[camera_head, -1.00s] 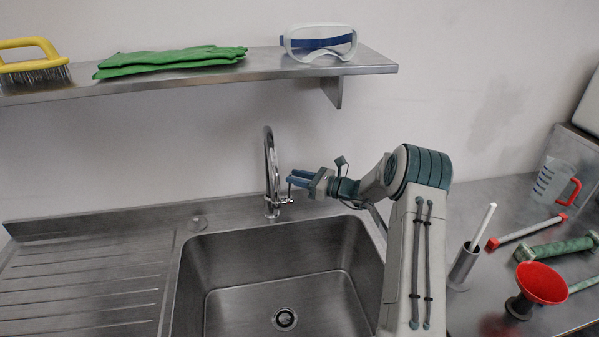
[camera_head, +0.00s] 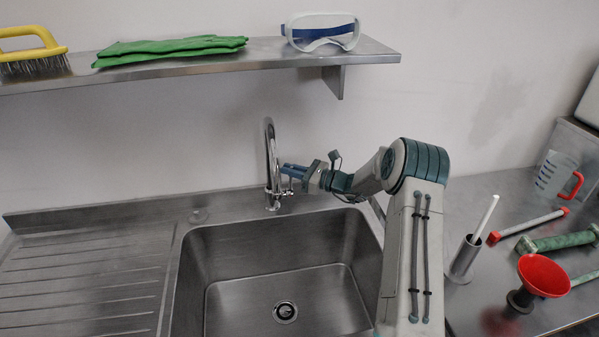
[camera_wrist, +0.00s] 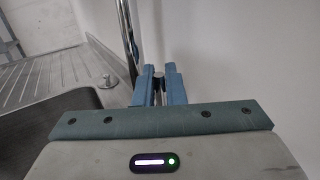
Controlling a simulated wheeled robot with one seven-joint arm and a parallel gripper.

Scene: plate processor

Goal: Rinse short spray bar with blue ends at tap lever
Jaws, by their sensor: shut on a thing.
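The chrome tap (camera_head: 270,160) stands behind the sink, and its small tap lever (camera_head: 287,190) sticks out low on its right side. My gripper (camera_head: 284,172) reaches in from the right, its blue fingers close beside the tap. In the wrist view my gripper (camera_wrist: 159,77) is shut on a small dark piece (camera_wrist: 158,84), which looks like the tap lever's end. The tap's post (camera_wrist: 128,35) rises just left of the fingers. I see no short spray bar with blue ends in either view.
The empty sink basin (camera_head: 285,238) lies below, with a ribbed drainboard (camera_head: 85,275) on the left. A shelf (camera_head: 200,69) with goggles (camera_head: 322,32), green gloves (camera_head: 170,49) and a brush hangs above. On the right counter are a red funnel (camera_head: 543,275), a red-ended bar (camera_head: 528,225), green-ended bars and a jug.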

